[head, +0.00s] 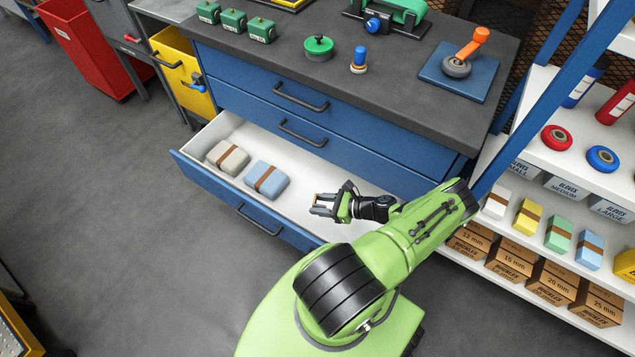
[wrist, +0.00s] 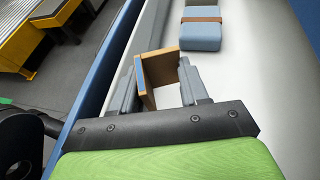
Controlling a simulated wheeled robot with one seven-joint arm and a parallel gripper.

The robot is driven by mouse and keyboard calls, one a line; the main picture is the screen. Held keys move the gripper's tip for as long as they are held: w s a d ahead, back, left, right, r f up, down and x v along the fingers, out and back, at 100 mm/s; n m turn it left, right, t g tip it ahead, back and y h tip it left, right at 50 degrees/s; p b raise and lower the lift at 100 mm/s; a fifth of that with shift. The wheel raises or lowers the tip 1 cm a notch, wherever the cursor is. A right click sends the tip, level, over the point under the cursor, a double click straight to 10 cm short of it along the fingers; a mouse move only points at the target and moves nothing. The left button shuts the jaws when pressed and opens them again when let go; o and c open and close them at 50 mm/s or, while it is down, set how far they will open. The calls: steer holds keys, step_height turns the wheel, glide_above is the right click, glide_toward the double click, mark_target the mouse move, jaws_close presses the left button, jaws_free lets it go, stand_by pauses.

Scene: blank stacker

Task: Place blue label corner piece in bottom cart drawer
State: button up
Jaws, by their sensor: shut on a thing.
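My gripper (head: 324,206) is shut on a tan corner piece (wrist: 161,66) with a blue label (wrist: 139,75) on one face. In the wrist view the piece sits between the fingers of my gripper (wrist: 158,80). In the head view only a small tan bit of it shows. The blue cart's lowest visible drawer (head: 222,192) is pulled out. My gripper is over the right part of its white interior. The wrist view also shows the drawer's white floor (wrist: 245,75). I cannot tell whether the piece touches the floor.
A beige block (head: 228,157) and a light blue block (head: 267,179), each with a brown band, lie in the drawer's left part. Clear floor lies between them and my gripper. A shelf (head: 556,167) with blocks and boxes stands at right. A yellow bin (head: 176,70) is at left.

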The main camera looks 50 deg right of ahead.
steer(key=f+b, duration=0.2)
steer(key=f, duration=0.3)
steer(key=f+b, duration=0.2)
steer(key=f, duration=0.3)
steer(key=shift+w+a+f+b, duration=0.1)
steer(key=shift+a+f+b, duration=0.1)
steer(key=shift+b, duration=0.2)
steer(key=shift+r, duration=0.2)
steer(key=shift+f, duration=0.55)
steer(key=o, duration=1.1)
steer(key=r+p+v, duration=0.1)
steer(key=v, duration=1.1)
steer(key=shift+p, duration=0.35)
steer(key=shift+d+r, duration=0.1)
steer(key=shift+r, duration=0.1)
